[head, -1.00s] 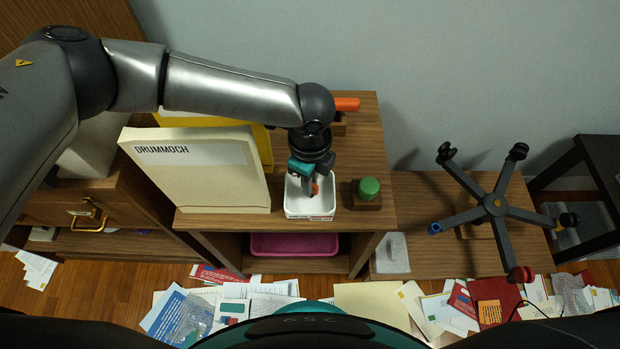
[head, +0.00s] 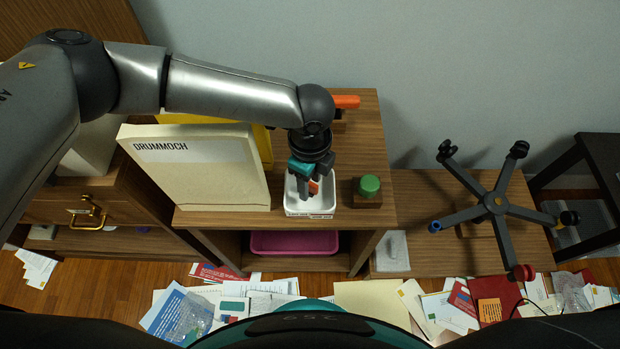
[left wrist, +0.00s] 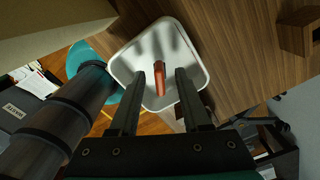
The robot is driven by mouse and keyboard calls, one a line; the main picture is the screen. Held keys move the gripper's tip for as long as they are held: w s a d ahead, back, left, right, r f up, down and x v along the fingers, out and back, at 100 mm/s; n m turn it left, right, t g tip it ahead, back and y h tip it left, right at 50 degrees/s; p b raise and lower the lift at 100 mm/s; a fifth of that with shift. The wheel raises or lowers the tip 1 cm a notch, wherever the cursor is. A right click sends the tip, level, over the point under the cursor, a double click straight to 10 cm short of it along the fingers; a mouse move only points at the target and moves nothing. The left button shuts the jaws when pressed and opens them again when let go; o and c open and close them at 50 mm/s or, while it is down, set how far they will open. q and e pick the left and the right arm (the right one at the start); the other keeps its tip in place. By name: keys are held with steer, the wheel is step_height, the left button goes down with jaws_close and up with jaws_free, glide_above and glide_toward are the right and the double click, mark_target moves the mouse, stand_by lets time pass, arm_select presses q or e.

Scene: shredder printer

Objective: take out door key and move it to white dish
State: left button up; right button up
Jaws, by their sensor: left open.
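The white dish (head: 310,211) stands on the wooden cabinet top, and it also shows in the left wrist view (left wrist: 128,66). My left gripper (head: 308,193) points down over the dish. In the left wrist view its two fingers (left wrist: 169,70) are apart. A narrow orange-red piece (left wrist: 159,84) lies in the dish area between the fingers; a bit of orange also shows by the fingertips in the head view (head: 313,187). It may be the door key or its tag; its shape is too small to tell. My right gripper is not in view.
A cream binder marked DRUMMOCH (head: 200,172) stands just left of the dish. A green knob on a wooden block (head: 369,187) is close on the right. A pink tray (head: 292,243) sits on the shelf below. Papers litter the floor.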

arm_select(q)
step_height(320, 180, up, 21)
steer(key=p, duration=1.2)
steer(key=shift+r, duration=0.15)
stand_by(0.3)
